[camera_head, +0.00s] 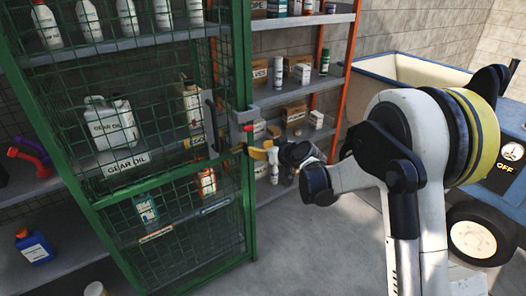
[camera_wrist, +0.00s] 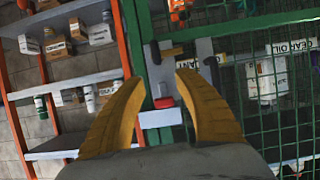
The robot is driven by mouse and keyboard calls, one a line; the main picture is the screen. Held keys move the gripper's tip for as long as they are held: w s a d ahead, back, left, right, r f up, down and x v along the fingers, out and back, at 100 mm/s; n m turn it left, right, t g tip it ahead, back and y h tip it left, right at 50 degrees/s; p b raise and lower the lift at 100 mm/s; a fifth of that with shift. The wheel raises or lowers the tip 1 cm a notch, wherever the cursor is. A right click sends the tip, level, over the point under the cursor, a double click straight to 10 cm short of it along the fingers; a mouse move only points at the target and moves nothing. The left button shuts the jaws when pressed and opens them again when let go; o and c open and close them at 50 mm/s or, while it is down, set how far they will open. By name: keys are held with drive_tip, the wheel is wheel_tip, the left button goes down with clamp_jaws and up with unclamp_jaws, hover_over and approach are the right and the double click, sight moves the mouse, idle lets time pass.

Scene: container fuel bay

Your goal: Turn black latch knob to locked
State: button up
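The green mesh cage door (camera_head: 167,165) appears shut against its post. A small dark knob (camera_head: 239,147) sits low on the latch; in the wrist view, which looks upside down, the dark knob (camera_wrist: 172,52) shows above a red piece (camera_wrist: 164,102) on the plate. My gripper (camera_head: 262,152) is just right of the latch. Its yellow fingers (camera_wrist: 160,82) are apart, with the red piece between them in the picture and the knob beyond the tips. Nothing is held.
An orange-post shelf rack (camera_head: 325,70) with boxes and bottles stands behind my gripper. A blue cart (camera_head: 430,70) is at the right. Gear oil jugs (camera_head: 110,122) are behind the mesh. Concrete floor (camera_head: 325,240) is open in front.

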sight(246, 146)
drive_tip(key=b+x, duration=0.1)
drive_tip(key=x, duration=0.3)
drive_tip(key=b+x, duration=0.1)
drive_tip(key=x, duration=0.2)
drive_tip(key=f+b+x, duration=0.1)
drive_tip(key=x, duration=0.3)
drive_tip(key=shift+w+d+f+b, duration=0.1)
drive_tip(key=shift+w+d+b, duration=0.1)
drive_tip(key=shift+b, duration=0.2)
clamp_jaws()
